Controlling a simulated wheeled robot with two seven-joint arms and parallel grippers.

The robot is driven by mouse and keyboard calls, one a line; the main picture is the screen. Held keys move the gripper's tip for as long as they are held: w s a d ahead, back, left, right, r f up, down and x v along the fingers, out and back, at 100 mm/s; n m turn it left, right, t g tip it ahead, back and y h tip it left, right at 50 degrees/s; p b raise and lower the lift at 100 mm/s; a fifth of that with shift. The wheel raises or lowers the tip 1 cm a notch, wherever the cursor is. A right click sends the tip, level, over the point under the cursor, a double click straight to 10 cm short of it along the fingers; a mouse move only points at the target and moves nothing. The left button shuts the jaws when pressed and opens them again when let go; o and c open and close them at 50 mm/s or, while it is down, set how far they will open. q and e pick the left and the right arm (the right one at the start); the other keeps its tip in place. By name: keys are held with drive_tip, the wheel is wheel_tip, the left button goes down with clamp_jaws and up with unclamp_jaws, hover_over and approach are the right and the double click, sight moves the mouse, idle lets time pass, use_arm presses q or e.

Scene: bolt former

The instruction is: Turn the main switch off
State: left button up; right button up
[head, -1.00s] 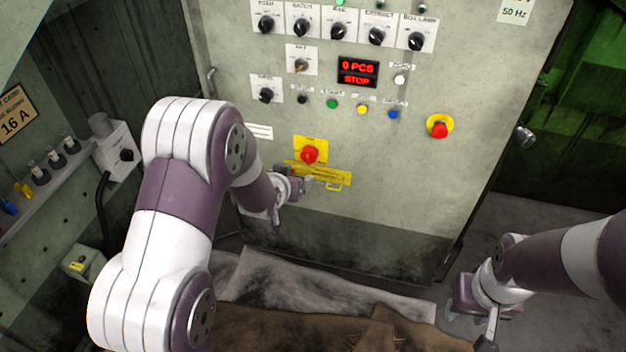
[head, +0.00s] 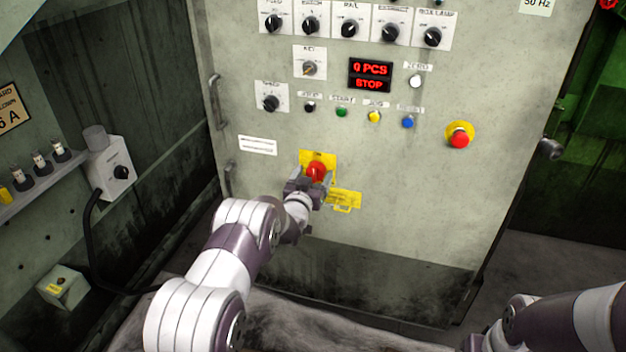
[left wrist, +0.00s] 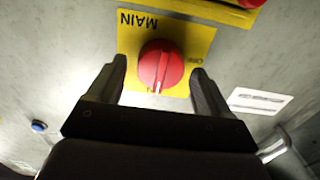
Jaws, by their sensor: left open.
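The main switch (head: 316,171) is a red round knob on a yellow plate (head: 331,158), low on the grey cabinet front. In the left wrist view the knob (left wrist: 160,67) shows close up, with upside-down "MAIN" lettering above and "OFF" lettering beside it. A white mark on the knob points down in that picture. My left gripper (left wrist: 158,78) is open, with one finger on each side of the knob. I cannot tell whether the fingers touch it. In the head view the left gripper (head: 311,184) partly covers the switch. My right forearm shows at lower right, its gripper out of frame.
A yellow bracket (head: 344,200) sits just below and right of the switch. A red emergency button (head: 459,136) is farther right. Coloured buttons, black selector knobs and a red display (head: 370,75) reading "0 PCS STOP" are above. A grey side box (head: 110,170) stands left.

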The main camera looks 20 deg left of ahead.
use_arm(q)
drive_tip(key=c, duration=1)
drive_tip(key=n, duration=0.4)
drive_tip(key=shift+a+b, duration=0.1)
drive_tip(key=shift+b, duration=0.2)
drive_tip(key=n, duration=0.4)
drive_tip(key=shift+a+n, duration=0.1)
drive_tip(key=shift+n, duration=0.2)
drive_tip(key=n, duration=0.4)
drive_tip(key=shift+f+n, duration=0.15)
drive_tip(key=shift+n, duration=0.15)
drive_tip(key=n, duration=0.4)
drive_tip(key=shift+f+n+b, duration=0.1)
drive_tip(key=shift+n+b, duration=0.2)
